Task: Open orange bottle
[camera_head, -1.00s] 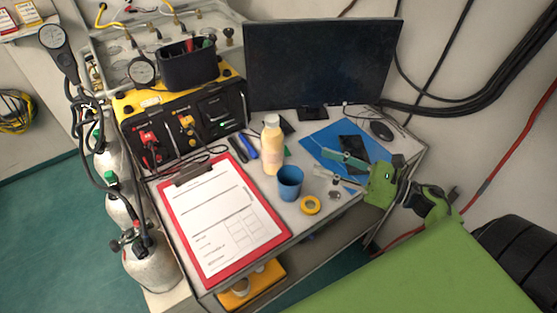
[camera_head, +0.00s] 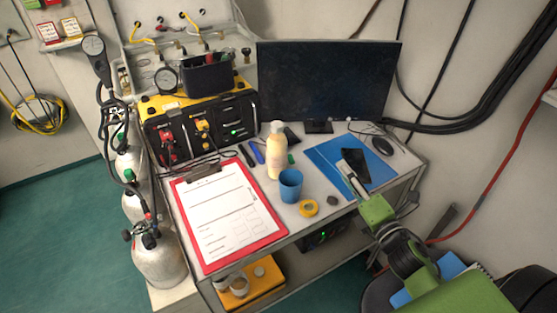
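The orange bottle (camera_head: 277,158) is pale peach with a white cap on top. It stands upright on the desk, just behind a blue cup (camera_head: 291,186). My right gripper (camera_head: 346,174) is over the front right of the desk, to the right of the bottle and cup and apart from both. Its fingers are seen nearly edge-on and overlap, so their opening is unclear. No object shows in it. My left gripper is not in view.
A red clipboard (camera_head: 274,238) lies at the front left of the desk. Yellow tape (camera_head: 308,208) lies near the cup. A blue folder (camera_head: 322,156) with a dark phone (camera_head: 356,166) is at right. A monitor (camera_head: 328,82) stands behind. Gas cylinders (camera_head: 158,262) stand left of the desk.

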